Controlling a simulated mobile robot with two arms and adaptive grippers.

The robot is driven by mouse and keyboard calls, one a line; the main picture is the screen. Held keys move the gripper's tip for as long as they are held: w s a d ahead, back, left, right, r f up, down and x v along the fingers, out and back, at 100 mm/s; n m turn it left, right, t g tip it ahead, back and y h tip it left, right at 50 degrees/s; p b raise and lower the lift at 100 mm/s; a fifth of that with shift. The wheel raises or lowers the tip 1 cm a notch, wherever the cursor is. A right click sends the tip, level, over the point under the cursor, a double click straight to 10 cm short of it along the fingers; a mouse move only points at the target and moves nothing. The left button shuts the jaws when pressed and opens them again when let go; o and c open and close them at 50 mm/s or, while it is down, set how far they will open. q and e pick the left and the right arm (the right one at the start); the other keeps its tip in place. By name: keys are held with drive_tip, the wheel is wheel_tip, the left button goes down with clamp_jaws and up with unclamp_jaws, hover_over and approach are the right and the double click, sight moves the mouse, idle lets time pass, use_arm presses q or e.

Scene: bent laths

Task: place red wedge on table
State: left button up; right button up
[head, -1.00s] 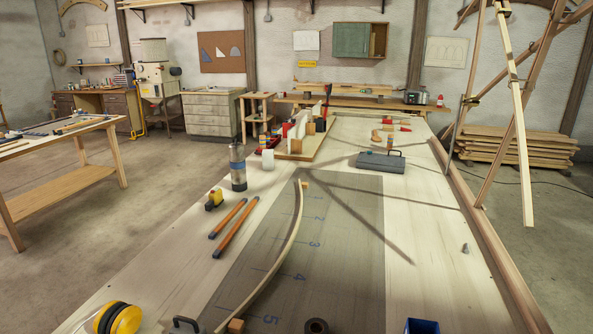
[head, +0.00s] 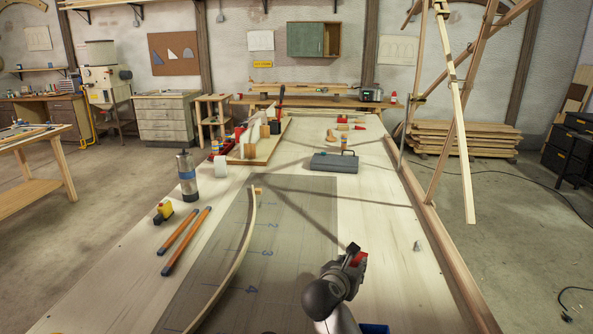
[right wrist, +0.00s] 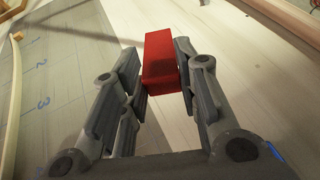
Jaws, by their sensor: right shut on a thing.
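The red wedge (right wrist: 165,62) is a small red block between the two fingers of my right gripper (right wrist: 162,78) in the right wrist view. The gripper is shut on it, one finger on each side. The wedge appears held above the pale tabletop; the exact gap cannot be told. My left gripper is not in view.
A bent lath (head: 238,258) lies along the grey mat (head: 300,215). Two orange-brown rods (head: 187,240), a yellow tape measure (head: 164,211) and a grey cylinder (head: 187,178) are to the left. A grey toolbox (head: 334,162) stands farther back. The right side has free tabletop.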

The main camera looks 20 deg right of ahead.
drive_tip(key=shift+w+r, duration=0.25)
drive_tip(key=shift+w, duration=0.05)
drive_tip(key=shift+d, duration=0.2)
drive_tip(key=w+d+f+p, duration=0.15)
drive_tip(key=d+f, duration=0.25)
drive_tip(key=d, duration=0.5)
hover_over(382, 288)
drive_tip(key=f, duration=0.3)
drive_tip(key=a+f, duration=0.1)
drive_tip(key=f, duration=0.1)
drive_tip(key=shift+s, duration=0.1)
drive_tip(key=shift+d+f, duration=0.35)
wheel_tip(382, 288, down, 2)
drive_tip(key=shift+d+f, duration=0.1)
drive_tip(key=shift+f, duration=0.55)
drive_tip(key=shift+f, duration=0.1)
